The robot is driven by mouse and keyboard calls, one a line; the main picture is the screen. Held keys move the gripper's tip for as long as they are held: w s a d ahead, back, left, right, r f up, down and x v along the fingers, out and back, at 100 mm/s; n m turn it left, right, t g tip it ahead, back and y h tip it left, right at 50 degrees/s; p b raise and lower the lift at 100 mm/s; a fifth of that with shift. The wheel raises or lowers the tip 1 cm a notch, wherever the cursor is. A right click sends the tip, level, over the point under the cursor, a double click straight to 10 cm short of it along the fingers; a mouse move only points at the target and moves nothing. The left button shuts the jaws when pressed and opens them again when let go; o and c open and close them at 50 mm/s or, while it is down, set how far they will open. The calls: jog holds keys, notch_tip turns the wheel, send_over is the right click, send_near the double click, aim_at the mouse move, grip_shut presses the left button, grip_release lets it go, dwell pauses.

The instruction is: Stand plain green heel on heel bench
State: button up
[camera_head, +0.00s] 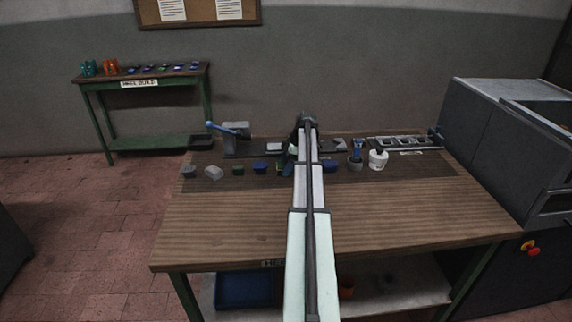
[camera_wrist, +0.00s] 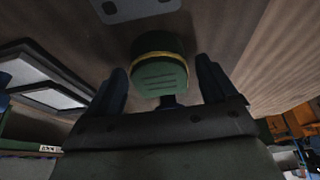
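In the wrist view a dark green heel (camera_wrist: 160,75) with a yellow band around it and ridges on its near face lies between the fingers of my gripper (camera_wrist: 161,66). Narrow gaps show between the heel and both fingers, so the gripper looks open around it. In the head view my arm hides most of the gripper (camera_head: 297,146). A small dark green block (camera_head: 238,170), with no band that I can make out, sits left of the arm on the dark strip of the wooden bench (camera_head: 220,225). Its details are too small to tell.
Grey blocks (camera_head: 213,172) and blue blocks (camera_head: 261,168) stand in the same row. A press with a blue lever (camera_head: 236,138) stands behind them. Right of my arm are a white tub (camera_head: 378,159) and a slotted metal rack (camera_head: 402,142). A large grey machine (camera_head: 490,150) bounds the right. The bench front is clear.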

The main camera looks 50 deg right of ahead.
jog(key=v, duration=1.2)
jog(key=shift+r, duration=0.15)
dwell(0.5)
